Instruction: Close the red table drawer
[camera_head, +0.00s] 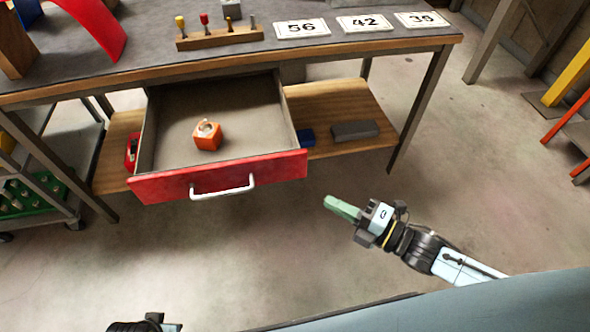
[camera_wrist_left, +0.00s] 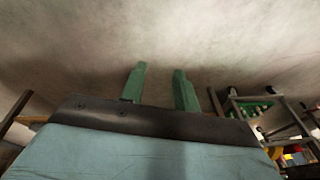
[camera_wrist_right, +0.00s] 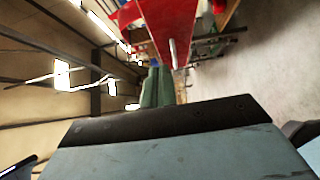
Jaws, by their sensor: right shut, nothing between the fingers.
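The red-fronted drawer (camera_head: 219,177) is pulled well out under the table, with a white bar handle (camera_head: 222,188) across its front. Inside lies an orange block (camera_head: 207,135) with a round ring-like top. My right gripper (camera_head: 334,204) is shut and empty, in front of the drawer's right end and apart from it. In the right wrist view its green fingers (camera_wrist_right: 158,86) are together, with the red drawer front (camera_wrist_right: 168,22) beyond them. My left gripper (camera_wrist_left: 160,84) is open and empty over bare floor; in the head view only part of its wrist shows at the bottom edge.
The tabletop (camera_head: 160,58) holds a peg rack (camera_head: 220,38) and number cards (camera_head: 302,28). A lower wooden shelf (camera_head: 350,105) bears a grey block (camera_head: 354,130) and a blue box (camera_head: 306,138). A cart (camera_head: 45,185) stands left. Floor before the drawer is clear.

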